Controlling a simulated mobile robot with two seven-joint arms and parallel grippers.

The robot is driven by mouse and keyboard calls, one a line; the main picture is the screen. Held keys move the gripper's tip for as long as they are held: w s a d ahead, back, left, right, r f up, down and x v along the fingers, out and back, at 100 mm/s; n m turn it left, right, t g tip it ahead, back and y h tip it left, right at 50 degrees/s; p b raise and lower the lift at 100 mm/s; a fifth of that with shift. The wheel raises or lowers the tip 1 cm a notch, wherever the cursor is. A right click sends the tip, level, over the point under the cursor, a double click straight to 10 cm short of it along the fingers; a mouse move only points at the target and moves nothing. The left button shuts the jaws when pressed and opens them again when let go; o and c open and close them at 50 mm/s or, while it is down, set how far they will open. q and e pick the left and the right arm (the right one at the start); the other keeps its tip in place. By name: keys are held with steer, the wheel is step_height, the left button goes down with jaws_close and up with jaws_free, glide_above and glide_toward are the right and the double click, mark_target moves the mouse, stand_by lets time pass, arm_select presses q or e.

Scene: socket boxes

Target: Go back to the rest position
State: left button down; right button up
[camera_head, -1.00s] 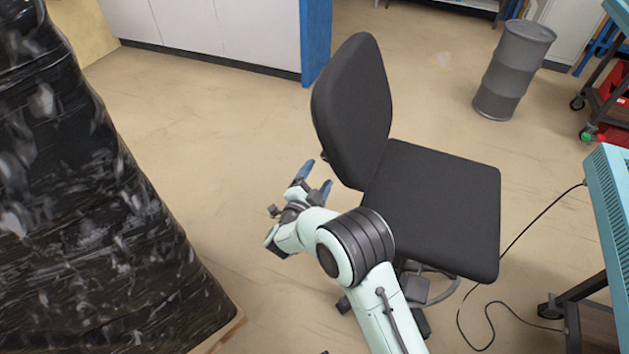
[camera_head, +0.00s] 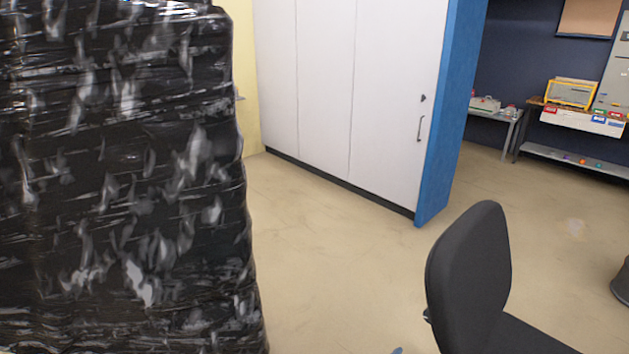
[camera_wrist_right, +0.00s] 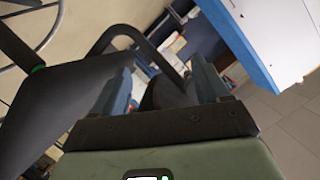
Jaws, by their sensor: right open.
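My right gripper (camera_wrist_right: 162,82) shows in the right wrist view with its two blue-grey fingers apart. A dark shape appears between and beyond the fingers, but I see no grip on it. In the head view only a small blue fingertip of it (camera_head: 397,350) shows at the bottom edge, left of the black chair (camera_head: 470,275). The rest of that arm is out of the head view. My left gripper is in neither view.
A tall stack in black wrap (camera_head: 130,180) fills the left side. White cabinets (camera_head: 325,90) with a blue end panel (camera_head: 450,110) stand behind. Free floor (camera_head: 335,260) lies between stack and chair. Shelves with a yellow case (camera_head: 570,92) are far right.

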steer(key=s+a+f+n+g+y+p, duration=0.4)
steer(key=s+f+n+g+y+p, duration=0.25)
steer(key=s+f, duration=0.7)
arm_select(q)
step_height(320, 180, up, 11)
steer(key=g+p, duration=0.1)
steer(key=p, duration=0.2)
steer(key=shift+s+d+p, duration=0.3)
steer(key=shift+p, duration=0.05)
arm_select(e)
steer(key=s+a+r+n+g+y, duration=0.1)
steer(key=s+a+n+g+y, duration=0.1)
steer(key=s, duration=0.9)
steer(key=s+a+r+n+g+y, duration=0.2)
steer(key=s+a+g+y, duration=0.2)
steer(key=s+a, duration=0.3)
steer(key=s, duration=0.4)
